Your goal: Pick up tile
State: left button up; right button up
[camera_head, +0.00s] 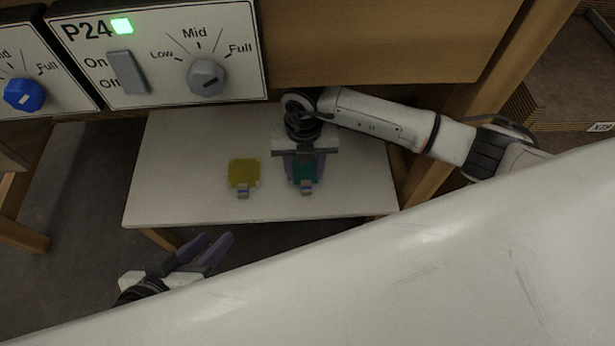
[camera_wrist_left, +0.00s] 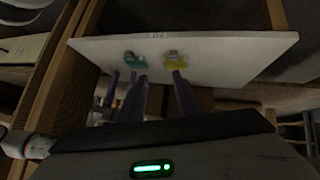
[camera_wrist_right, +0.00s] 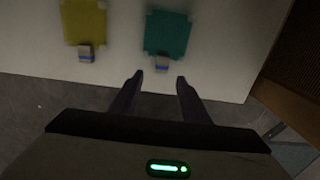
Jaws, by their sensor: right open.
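A teal tile (camera_head: 304,170) with a small grey and blue tab lies on the white table (camera_head: 185,135). A yellow tile (camera_head: 243,172) with a similar tab lies to its left. Both show in the right wrist view, teal (camera_wrist_right: 168,35) and yellow (camera_wrist_right: 84,22). My right gripper (camera_head: 303,167) is above the teal tile, which its fingers partly hide in the head view. In the right wrist view its open fingers (camera_wrist_right: 160,78) point toward the teal tile's tab, with nothing between them. My left gripper (camera_head: 212,250) is open and empty, off the table's front edge.
A control panel (camera_head: 160,55) with a lit green light, a switch and a grey knob is above the table's back edge. A blue knob (camera_head: 24,95) is at far left. A large white surface (camera_head: 400,260) fills the foreground. The table's left side is clear.

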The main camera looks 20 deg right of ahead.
aim_at(306, 187)
jog(key=f+b, duration=0.1)
jog(key=f, duration=0.2)
jog(key=f+b, duration=0.2)
jog(key=f, duration=0.1)
jog(key=shift+d+f, duration=0.2)
jog(key=shift+f, duration=0.4)
pick_arm(q)
jog(key=r, duration=0.1)
jog(key=d+r+h, duration=0.1)
jog(key=d+r+t, duration=0.1)
jog(key=shift+w+h, duration=0.25)
jog(key=shift+h, duration=0.05)
pick_arm(e)
grip_shut()
